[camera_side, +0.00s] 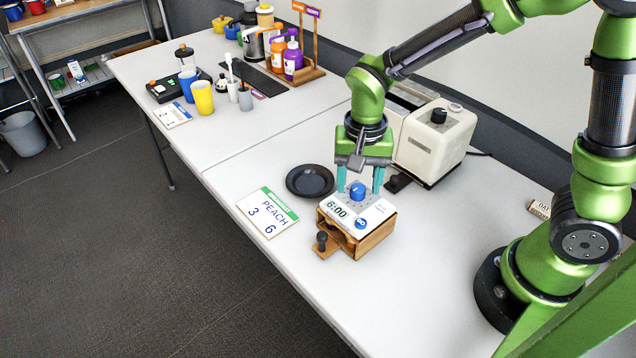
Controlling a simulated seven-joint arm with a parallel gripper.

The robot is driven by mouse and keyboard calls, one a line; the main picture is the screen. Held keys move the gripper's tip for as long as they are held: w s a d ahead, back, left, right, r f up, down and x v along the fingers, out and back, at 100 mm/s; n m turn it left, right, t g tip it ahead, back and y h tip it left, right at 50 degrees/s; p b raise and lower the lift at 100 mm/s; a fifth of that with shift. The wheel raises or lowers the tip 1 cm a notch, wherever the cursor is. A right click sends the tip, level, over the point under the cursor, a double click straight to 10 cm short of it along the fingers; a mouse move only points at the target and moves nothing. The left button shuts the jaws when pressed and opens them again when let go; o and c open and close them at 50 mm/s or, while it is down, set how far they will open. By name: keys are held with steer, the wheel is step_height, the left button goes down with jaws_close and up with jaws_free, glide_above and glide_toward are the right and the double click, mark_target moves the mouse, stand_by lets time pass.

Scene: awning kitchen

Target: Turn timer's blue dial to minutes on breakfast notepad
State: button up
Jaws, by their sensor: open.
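The timer (372,214) is a white-topped box on a wooden stand, with a blue dial (357,191) on top and a display reading 6:00. A round blue mark (361,223) is on its front right. My gripper (359,186) points down over the timer, its teal fingers open on either side of the blue dial; whether they touch it I cannot tell. The breakfast notepad (267,212) lies flat to the left of the timer. It has a green header, the word PEACH and the digits 3 and 6; the header's small text is too small to read.
A black plate (310,181) lies behind the timer to the left. A cream toaster-like appliance (436,141) stands behind my gripper. A second notepad (166,116), cups (202,98) and bottles (292,60) are on the far table. The white table (300,270) is clear in front of the timer.

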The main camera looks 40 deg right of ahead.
mark_target(356, 186)
step_height(356, 186, up, 16)
stand_by(0.3)
steer(key=s+d+n+t+y, duration=0.2)
steer(key=s+d+n+t, duration=0.3)
steer(key=s, duration=0.4)
steer(key=shift+d+f+t, duration=0.2)
steer(key=shift+d+t, duration=0.4)
steer(key=shift+t, duration=0.5)
steer(key=shift+s, duration=0.1)
steer(key=shift+c, duration=0.3)
